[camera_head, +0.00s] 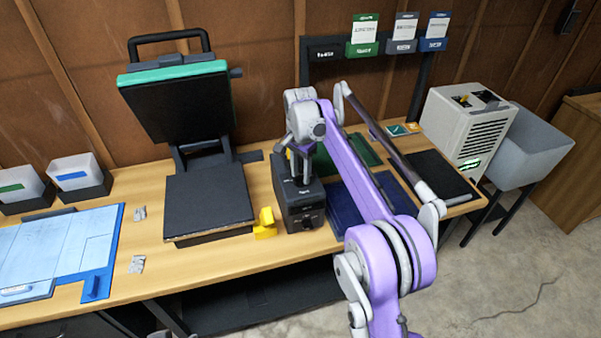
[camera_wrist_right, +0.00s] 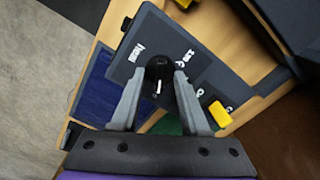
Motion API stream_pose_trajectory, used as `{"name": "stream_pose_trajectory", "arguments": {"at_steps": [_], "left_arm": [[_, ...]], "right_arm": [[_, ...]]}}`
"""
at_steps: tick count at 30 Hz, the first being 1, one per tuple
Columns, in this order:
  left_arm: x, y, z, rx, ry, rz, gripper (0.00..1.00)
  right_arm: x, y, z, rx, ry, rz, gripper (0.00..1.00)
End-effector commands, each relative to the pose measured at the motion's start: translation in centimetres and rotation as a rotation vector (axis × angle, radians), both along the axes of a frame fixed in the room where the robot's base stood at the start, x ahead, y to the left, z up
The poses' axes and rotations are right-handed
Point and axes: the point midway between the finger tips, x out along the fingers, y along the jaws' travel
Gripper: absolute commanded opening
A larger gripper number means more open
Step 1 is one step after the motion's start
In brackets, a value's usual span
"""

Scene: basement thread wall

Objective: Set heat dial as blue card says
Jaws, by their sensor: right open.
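The heat control box (camera_head: 301,208) is dark, with a black dial (camera_head: 308,223) on its face, and sits on the bench beside the heat press. My right gripper (camera_head: 301,178) is over the box. In the right wrist view the dial (camera_wrist_right: 158,68) shows a white pointer mark and white labels lie around it, too small to read. My right gripper (camera_wrist_right: 159,80) is open, with one finger on each side of the dial; I cannot tell whether they touch it. The blue card (camera_head: 437,25) stands in a blue holder on the rear rack; its text is unreadable. My left gripper is out of view.
The open heat press (camera_head: 208,205) stands left of the box, with a yellow piece (camera_head: 265,224) between them. Green and grey cards (camera_head: 364,29) stand beside the blue one. Dark blue fabric (camera_head: 345,205) lies right of the box. A white machine (camera_head: 467,125) stands at the bench's right end.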

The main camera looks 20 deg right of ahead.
Motion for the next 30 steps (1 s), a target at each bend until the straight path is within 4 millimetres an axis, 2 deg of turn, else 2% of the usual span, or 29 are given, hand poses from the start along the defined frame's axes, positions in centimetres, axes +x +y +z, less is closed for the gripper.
{"name": "stream_pose_trajectory", "arguments": {"at_steps": [5, 12, 13, 30], "left_arm": [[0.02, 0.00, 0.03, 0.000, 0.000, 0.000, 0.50], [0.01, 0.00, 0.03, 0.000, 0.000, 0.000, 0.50], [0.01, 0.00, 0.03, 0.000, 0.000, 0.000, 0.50], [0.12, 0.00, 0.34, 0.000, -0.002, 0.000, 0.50]], "right_arm": [[0.01, 0.00, 0.03, 0.000, 0.000, 0.000, 0.45], [0.01, 0.00, 0.04, 0.000, 0.000, 0.000, 0.04], [0.01, 0.00, 0.04, 0.000, 0.000, 0.000, 0.00], [0.03, 0.01, 0.10, 0.000, 0.000, 0.058, 0.00]]}}
